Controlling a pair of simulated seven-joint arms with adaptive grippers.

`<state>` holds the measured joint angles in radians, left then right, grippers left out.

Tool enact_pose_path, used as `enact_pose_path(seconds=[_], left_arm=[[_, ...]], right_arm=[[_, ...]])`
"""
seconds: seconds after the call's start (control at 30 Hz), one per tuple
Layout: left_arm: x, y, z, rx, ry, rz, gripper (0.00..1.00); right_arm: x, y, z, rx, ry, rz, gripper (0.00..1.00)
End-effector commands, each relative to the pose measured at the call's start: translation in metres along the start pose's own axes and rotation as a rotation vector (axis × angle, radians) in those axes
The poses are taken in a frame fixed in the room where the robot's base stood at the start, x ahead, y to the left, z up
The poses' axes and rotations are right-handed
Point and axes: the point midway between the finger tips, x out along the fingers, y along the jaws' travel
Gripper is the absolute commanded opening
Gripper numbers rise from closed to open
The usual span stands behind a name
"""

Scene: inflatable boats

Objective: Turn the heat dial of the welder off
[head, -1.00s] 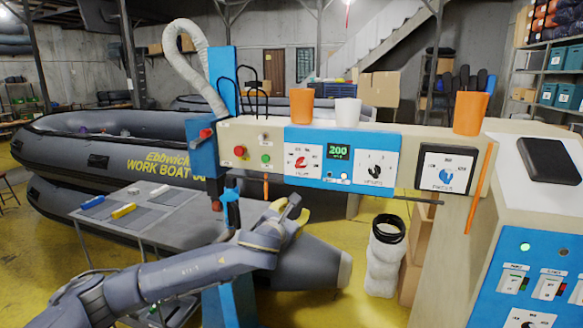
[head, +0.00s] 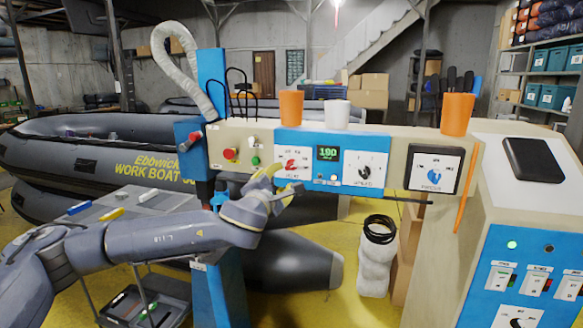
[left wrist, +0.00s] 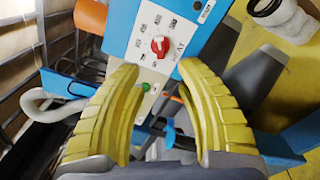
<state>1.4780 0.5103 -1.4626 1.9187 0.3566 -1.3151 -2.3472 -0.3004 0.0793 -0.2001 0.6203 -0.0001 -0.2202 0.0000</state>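The welder's beige and blue control panel (head: 388,143) runs across the middle of the head view. Its red dial (head: 292,164) sits left of a green display (head: 328,153) that appears to read 190. In the left wrist view the red dial (left wrist: 160,46) shows beyond my fingertips, on a white face with several marks around it. A black dial (head: 365,172) is to the right of the display. My left gripper (head: 279,183) is just below and left of the red dial. Its yellow fingers (left wrist: 158,72) are spread apart with nothing between them. My right gripper is not in view.
Orange cups (head: 457,114) and a white cup (head: 336,114) stand on top of the panel. Red button (head: 230,154) and green button (head: 255,161) lie left of the dial. A cabinet with switches (head: 541,222) stands at the right.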

Motion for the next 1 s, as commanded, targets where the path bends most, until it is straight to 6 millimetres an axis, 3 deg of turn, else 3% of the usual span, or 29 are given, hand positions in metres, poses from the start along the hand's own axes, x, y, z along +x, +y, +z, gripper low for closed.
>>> enact_pose_path(seconds=[0.5,0.7,1.0], left_arm=[[0.084,0.0,0.0,-0.001,0.001,0.001,0.35],[0.103,0.0,0.0,-0.001,0.001,0.001,0.35],[0.115,0.001,0.0,-0.001,0.0,0.001,0.35]], right_arm=[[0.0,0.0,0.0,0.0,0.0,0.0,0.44],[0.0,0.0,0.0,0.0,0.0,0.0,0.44],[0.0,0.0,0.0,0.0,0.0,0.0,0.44]])
